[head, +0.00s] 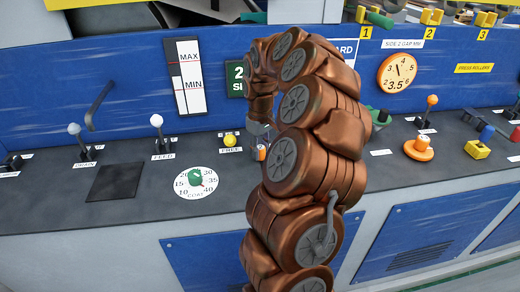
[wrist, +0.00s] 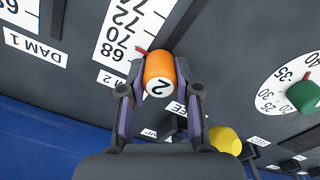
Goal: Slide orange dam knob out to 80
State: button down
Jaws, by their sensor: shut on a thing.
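The orange dam knob (wrist: 159,72), with a 2 on its white end, is between the two fingers of my gripper (wrist: 160,100) in the wrist view. My gripper is shut on it from both sides. A white number scale (wrist: 128,30) with 68, 70, 72 and 74 runs beside the knob. A red pointer (wrist: 142,50) at the knob meets the scale near the lower numbers; the exact reading is not clear. In the head view my copper arm hides most of the gripper and the scale. A small bit of orange (head: 261,153) shows by the arm's end.
A yellow knob (wrist: 225,140) and a green dial knob (wrist: 303,97) sit to the right in the wrist view. Another scale, marked DAM 1 (wrist: 35,46), lies left. In the head view, levers (head: 156,121) stand on the dark panel, with a blue wall behind.

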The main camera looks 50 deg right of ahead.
jog(key=s+a+b, duration=0.1)
jog(key=s+b, duration=0.1)
jog(key=s+a+b, duration=0.4)
jog(key=s, duration=0.1)
jog(key=shift+a, duration=0.15)
jog(key=shift+s+a, duration=0.5)
jog(key=shift+s, duration=0.05)
jog(key=c, duration=0.8)
grip_release()
jog(key=shift+s, duration=0.1)
jog(key=shift+r, duration=0.15)
notch_tip(320, 180, up, 12)
dwell(0.4)
